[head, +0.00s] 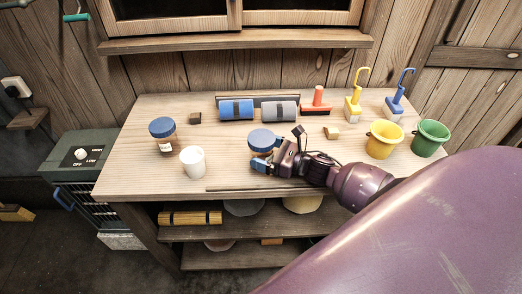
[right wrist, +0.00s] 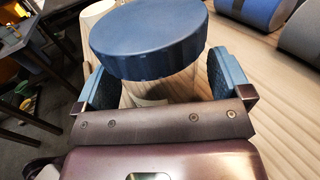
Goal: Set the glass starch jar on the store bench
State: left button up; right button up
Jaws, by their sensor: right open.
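A glass jar with a wide blue lid (head: 263,139) stands upright on the wooden bench (head: 140,180), near the middle of its front half. My right gripper (head: 267,156) is open at this jar. In the right wrist view the blue-lidded jar (right wrist: 150,40) stands between the two blue fingers of the gripper (right wrist: 160,88), with its clear wall below the lid. I cannot tell whether either finger touches it. A second blue-lidded jar (head: 162,134), with brown contents and a pale label, stands at the bench's left. My left gripper is not in view.
A white cup (head: 192,162) stands left of the gripper. Blue (head: 236,109) and grey (head: 281,111) rollers lie behind the jar. Yellow (head: 384,140) and green (head: 431,138) buckets stand at the right. Shelves (head: 240,229) hold items below. The bench's front left is bare.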

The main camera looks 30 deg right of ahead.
jog(key=v, duration=0.5)
jog(key=shift+b, duration=0.4)
jog(key=shift+s+d, duration=0.25)
jog(key=shift+s, duration=0.25)
jog(key=shift+r, duration=0.1)
